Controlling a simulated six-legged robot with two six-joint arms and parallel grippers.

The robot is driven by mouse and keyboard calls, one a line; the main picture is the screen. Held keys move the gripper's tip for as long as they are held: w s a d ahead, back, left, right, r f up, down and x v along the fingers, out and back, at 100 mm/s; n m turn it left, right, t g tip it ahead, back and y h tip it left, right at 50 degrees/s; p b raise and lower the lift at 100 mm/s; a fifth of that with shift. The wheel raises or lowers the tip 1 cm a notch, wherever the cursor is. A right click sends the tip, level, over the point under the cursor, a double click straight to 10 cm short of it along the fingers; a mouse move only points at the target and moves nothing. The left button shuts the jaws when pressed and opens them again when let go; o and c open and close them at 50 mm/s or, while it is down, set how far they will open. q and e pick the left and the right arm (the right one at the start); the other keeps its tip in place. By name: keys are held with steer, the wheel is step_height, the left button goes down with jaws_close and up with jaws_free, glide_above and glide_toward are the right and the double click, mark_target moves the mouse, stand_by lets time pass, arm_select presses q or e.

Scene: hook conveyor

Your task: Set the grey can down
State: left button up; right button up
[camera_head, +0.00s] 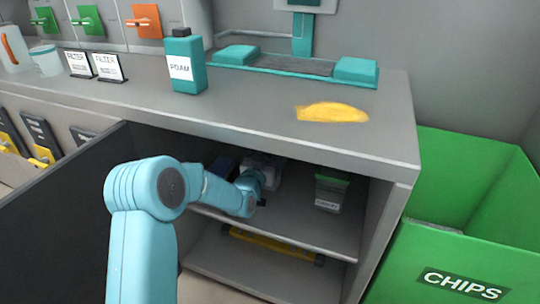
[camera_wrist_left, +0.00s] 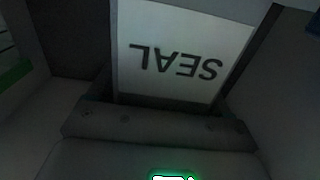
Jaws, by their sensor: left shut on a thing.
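My left arm reaches into the open cupboard under the counter. My left gripper (camera_head: 262,168) is over the upper shelf (camera_head: 290,225), partly hidden by my own wrist. In the left wrist view, the gripper's dark jaw (camera_wrist_left: 160,125) is shut on the grey can, whose pale label (camera_wrist_left: 175,75) reads SEAL upside down. In the head view the can is mostly hidden by my gripper and the shade. I cannot tell whether its base touches the shelf. My right gripper is in neither view.
A green-topped container (camera_head: 331,192) stands on the shelf to the right, and a dark blue thing (camera_head: 222,164) to the left. A yellow-and-black tool (camera_head: 275,245) lies below. The counter edge (camera_head: 290,145) is overhead; the open door (camera_head: 60,215) is at left. A green CHIPS bin (camera_head: 450,265) stands right.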

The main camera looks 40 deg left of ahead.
arm_select(q)
steer(key=o, duration=1.4)
steer(key=p+v, duration=0.3)
steer(key=v, duration=0.9)
steer(key=shift+s, duration=0.1)
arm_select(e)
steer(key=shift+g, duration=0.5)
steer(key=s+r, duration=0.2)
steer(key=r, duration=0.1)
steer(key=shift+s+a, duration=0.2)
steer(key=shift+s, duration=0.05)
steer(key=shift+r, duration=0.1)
